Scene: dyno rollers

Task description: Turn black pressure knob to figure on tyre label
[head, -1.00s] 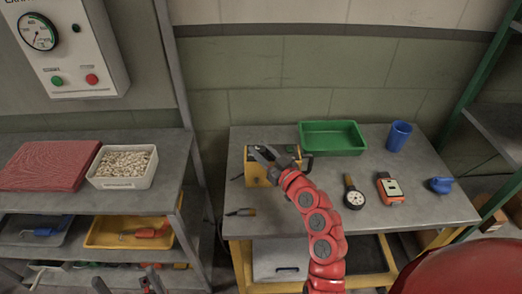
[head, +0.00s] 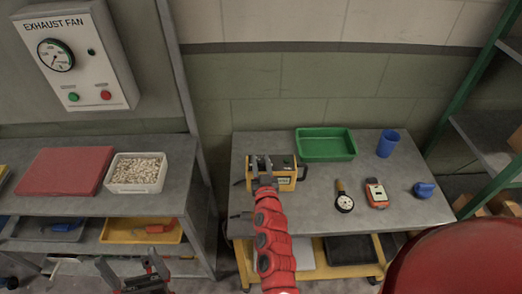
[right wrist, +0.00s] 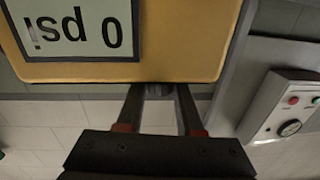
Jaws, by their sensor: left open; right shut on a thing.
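A yellow box (head: 285,184) with a dark top and a handle stands at the left of the grey workbench. In the right wrist view it shows close up as a yellow panel (right wrist: 180,72) with an upside-down display (right wrist: 75,28) reading "0 psi". My right gripper (head: 262,178) reaches the box's front. In the right wrist view, it (right wrist: 158,92) is shut on the dark knob (right wrist: 158,89) at the panel's edge; the fingers hide most of the knob. My left gripper (head: 135,268) is open and empty, low at the left. I cannot make out a tyre label.
The workbench (head: 320,232) also carries a green tray (head: 325,145), a blue cup (head: 388,143), a dial gauge (head: 344,202), a red device (head: 376,194) and a blue object (head: 424,190). A left bench holds a white bin (head: 136,172). An exhaust fan panel (head: 75,55) hangs above.

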